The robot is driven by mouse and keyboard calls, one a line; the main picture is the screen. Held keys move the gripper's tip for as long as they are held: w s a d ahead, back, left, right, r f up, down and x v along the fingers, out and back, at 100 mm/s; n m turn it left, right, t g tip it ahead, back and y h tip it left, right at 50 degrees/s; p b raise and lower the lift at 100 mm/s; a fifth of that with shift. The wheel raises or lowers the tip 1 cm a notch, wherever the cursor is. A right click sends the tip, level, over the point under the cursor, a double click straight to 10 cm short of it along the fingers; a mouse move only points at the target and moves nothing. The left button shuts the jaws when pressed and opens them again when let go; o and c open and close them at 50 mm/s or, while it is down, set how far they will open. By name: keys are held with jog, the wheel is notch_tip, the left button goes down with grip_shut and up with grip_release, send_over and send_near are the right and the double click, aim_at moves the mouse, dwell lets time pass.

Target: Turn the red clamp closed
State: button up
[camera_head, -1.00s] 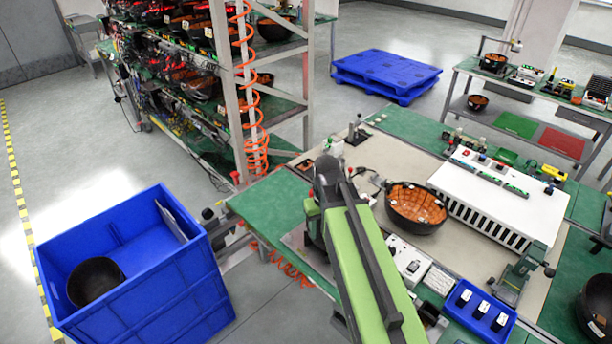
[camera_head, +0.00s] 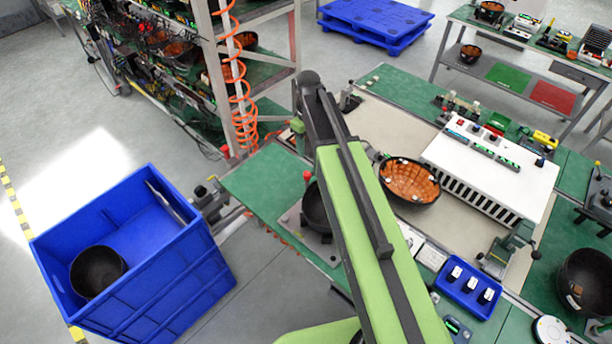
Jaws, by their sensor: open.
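A small red knob (camera_head: 307,175) stands up at the left side of the bench, just left of my green arm. It looks like the handle of the red clamp; its position, closed or not, is too small to tell.
A bowl with an orange inside (camera_head: 410,180) and a white box unit (camera_head: 490,168) stand right of the arm. A blue tray (camera_head: 468,290) lies in front. A blue bin (camera_head: 190,270) stands left on the floor. A rack with a coiled orange hose (camera_head: 240,100) stands behind.

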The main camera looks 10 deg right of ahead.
aim_at(307, 173)
notch_tip(307, 173, down, 14)
jog(key=b, duration=1.1)
jog(key=shift+a+r+b, duration=0.15)
jog(key=shift+r+b, duration=0.1)
jog(key=shift+b, duration=0.15)
jog(key=shift+r, duration=0.1)
grip_shut()
